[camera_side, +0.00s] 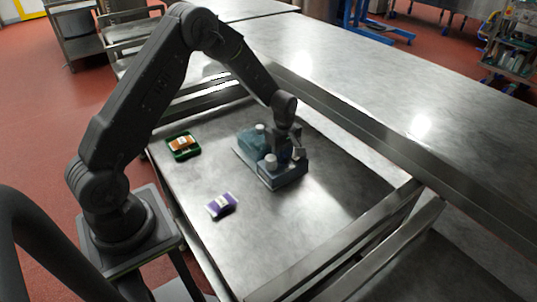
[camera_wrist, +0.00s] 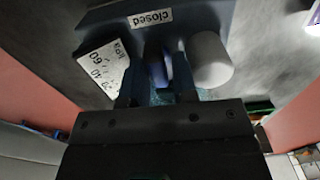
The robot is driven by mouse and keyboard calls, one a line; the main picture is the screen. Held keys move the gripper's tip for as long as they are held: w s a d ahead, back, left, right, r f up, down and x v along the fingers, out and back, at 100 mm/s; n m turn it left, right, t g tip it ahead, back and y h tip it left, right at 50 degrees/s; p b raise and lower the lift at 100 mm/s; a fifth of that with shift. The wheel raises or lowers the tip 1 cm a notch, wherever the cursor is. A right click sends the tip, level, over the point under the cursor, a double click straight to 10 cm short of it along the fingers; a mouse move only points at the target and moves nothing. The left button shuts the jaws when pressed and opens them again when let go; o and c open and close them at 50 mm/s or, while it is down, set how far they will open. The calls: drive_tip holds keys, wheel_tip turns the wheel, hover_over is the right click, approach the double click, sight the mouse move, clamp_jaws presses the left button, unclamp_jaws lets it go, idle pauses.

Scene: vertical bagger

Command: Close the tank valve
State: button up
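The tank (camera_side: 252,143) is a teal box with a pale cap, standing on the metal table in the side view. A blue-grey block (camera_side: 283,178) with a pale round knob (camera_side: 270,160) adjoins it. The pale knob (camera_wrist: 210,60) is at right. My gripper (camera_wrist: 158,88) is down at the block, its fingers apart on either side of a blue upright part (camera_wrist: 157,65), perhaps the valve handle. Whether they touch it is unclear.
A green tray (camera_side: 183,154) holding an orange packet (camera_side: 183,143) lies left of the tank. A purple packet (camera_side: 222,205) lies nearer the front. The table's front right area (camera_side: 335,200) is clear, bounded by a raised metal rail (camera_side: 350,115) behind.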

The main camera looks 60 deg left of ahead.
drive_tip(key=o, duration=0.4)
drive_tip(key=shift+s+d+f, duration=0.1)
drive_tip(key=shift+d, duration=0.05)
drive_tip(key=shift+r, duration=2.6)
drive_tip(key=shift+r, duration=0.25)
wheel_tip(320, 180, up, 13)
drive_tip(key=shift+r, duration=0.2)
